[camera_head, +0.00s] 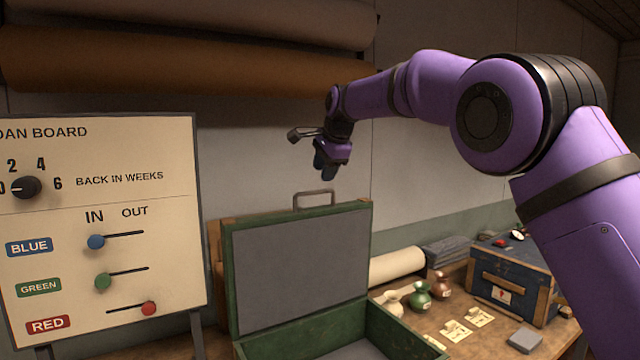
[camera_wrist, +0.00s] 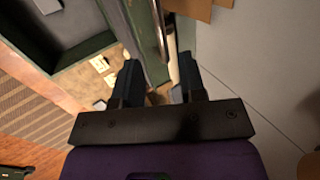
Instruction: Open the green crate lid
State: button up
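The green crate (camera_head: 395,338) stands open on the counter. Its lid (camera_head: 298,268) is raised about upright, with a grey inner panel facing me and a metal handle (camera_head: 314,199) on the top edge. My gripper (camera_head: 325,170) hangs above the lid's top edge, near the handle and apart from it. In the wrist view my gripper's two fingers (camera_wrist: 160,80) are spread with nothing held between them. The lid's green edge (camera_wrist: 147,42) and the handle (camera_wrist: 161,30) show beyond the fingertips there.
A loan board (camera_head: 100,220) with a dial and coloured sliders stands at left. A blue chest (camera_head: 512,285), small vases (camera_head: 420,295), tags and a pale roll (camera_head: 397,265) lie to the right. Large fabric rolls (camera_head: 190,68) hang on the wall behind. The air around the gripper looks clear.

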jog(key=shift+v, duration=1.2)
jog(key=s+d+r+n+h, duration=0.1)
jog(key=s+d+r+n, duration=0.1)
jog(key=s+d, duration=0.8)
jog(key=s+d+r+n, duration=0.2)
jog(key=s+d, duration=0.7)
jog(key=d, duration=0.4)
jog(key=s+d+f+n, duration=0.2)
jog(key=s+f, duration=0.3)
jog(key=s, duration=0.5)
jog(key=s+d+f+n+h, duration=0.1)
jog(key=s+d+f, duration=0.4)
jog(key=s, duration=0.5)
jog(key=s+d+f+n+h, duration=0.1)
jog(key=s+d+f+n, duration=0.3)
jog(key=s, duration=0.6)
jog(key=shift+d+f, duration=0.2)
jog(key=shift+f, duration=0.4)
